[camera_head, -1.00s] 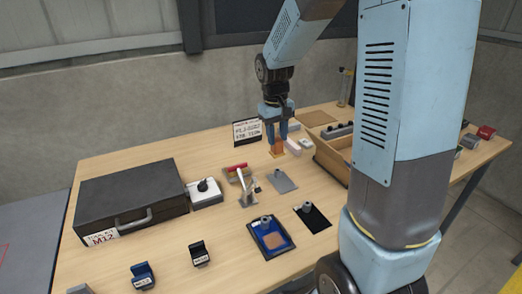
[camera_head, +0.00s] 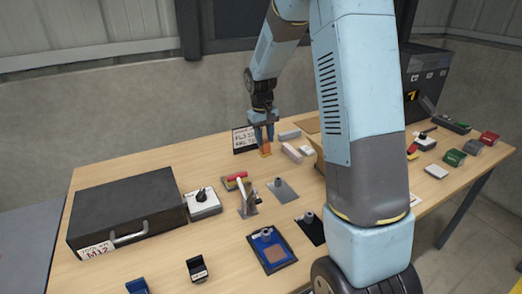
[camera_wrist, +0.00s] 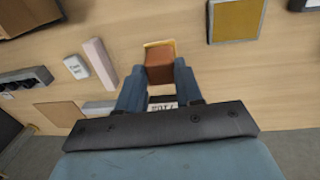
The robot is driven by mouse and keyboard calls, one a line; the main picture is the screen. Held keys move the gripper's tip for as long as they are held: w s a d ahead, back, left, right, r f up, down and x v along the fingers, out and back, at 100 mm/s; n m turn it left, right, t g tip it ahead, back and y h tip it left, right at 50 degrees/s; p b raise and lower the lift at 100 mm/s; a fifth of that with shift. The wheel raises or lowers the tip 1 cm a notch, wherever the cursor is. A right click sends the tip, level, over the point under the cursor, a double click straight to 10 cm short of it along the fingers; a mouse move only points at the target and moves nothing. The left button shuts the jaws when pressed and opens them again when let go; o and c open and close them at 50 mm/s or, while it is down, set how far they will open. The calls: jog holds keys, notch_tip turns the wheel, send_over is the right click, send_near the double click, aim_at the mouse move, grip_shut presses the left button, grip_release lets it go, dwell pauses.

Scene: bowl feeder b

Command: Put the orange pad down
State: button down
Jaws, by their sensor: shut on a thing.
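My gripper (camera_head: 264,143) is shut on the orange pad (camera_head: 265,151) at the far side of the table, just right of and in front of the white sign with black writing (camera_head: 245,139). In the wrist view the pad (camera_wrist: 159,67) is a small brown-orange block with a yellowish edge, held between the two blue fingers (camera_wrist: 160,88). It is at or close above the wooden tabletop; I cannot tell whether it touches. The sign is partly hidden behind my gripper in the wrist view.
A pale pink block (camera_head: 291,153), a grey block (camera_head: 289,134) and a small white block (camera_head: 307,150) lie right of the pad. A toggle clamp (camera_head: 248,200), a grey plate (camera_head: 282,190) and a black case (camera_head: 125,210) are nearer. Bare table lies left of the sign.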

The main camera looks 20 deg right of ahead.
jog(key=w+f, duration=0.1)
jog(key=f, duration=0.1)
jog(key=w+f, duration=0.1)
jog(key=f, duration=0.2)
jog(key=w+f, duration=0.1)
jog(key=f, duration=0.1)
jog(key=shift+w+f, duration=0.3)
jog(key=shift+w, duration=0.1)
jog(key=c, duration=0.7)
grip_release()
jog(key=shift+c, duration=0.2)
jog(key=shift+r, duration=0.15)
